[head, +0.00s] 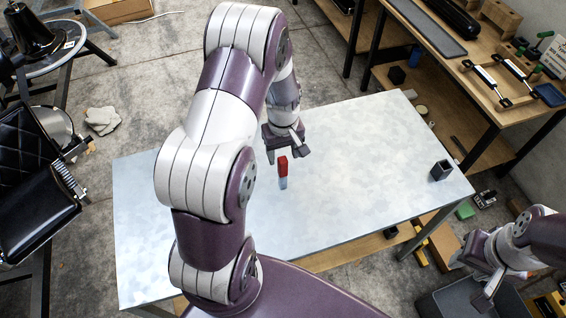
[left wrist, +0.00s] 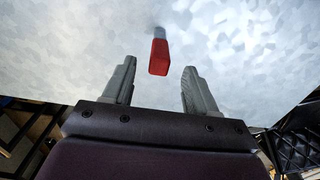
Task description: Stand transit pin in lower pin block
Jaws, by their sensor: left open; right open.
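The transit pin (head: 283,168) has a red block-shaped end and a pale grey end, and it is on the metal table just below my left gripper (head: 286,153) in the head view. I cannot tell surely whether it stands or lies. In the left wrist view the pin (left wrist: 158,55) shows between and beyond the open fingers of my left gripper (left wrist: 160,68), apparently untouched. A small dark square block with an open top, apparently the lower pin block (head: 441,170), is near the table's right edge. My right gripper (head: 480,273) is open and empty, off the table's right side.
The metal table (head: 350,195) is bare between the pin and the dark block. A workbench (head: 490,85) with tools stands at the upper right. A grey bin (head: 460,302) is on the floor below my right gripper. A black padded chair part (head: 35,165) is at the left.

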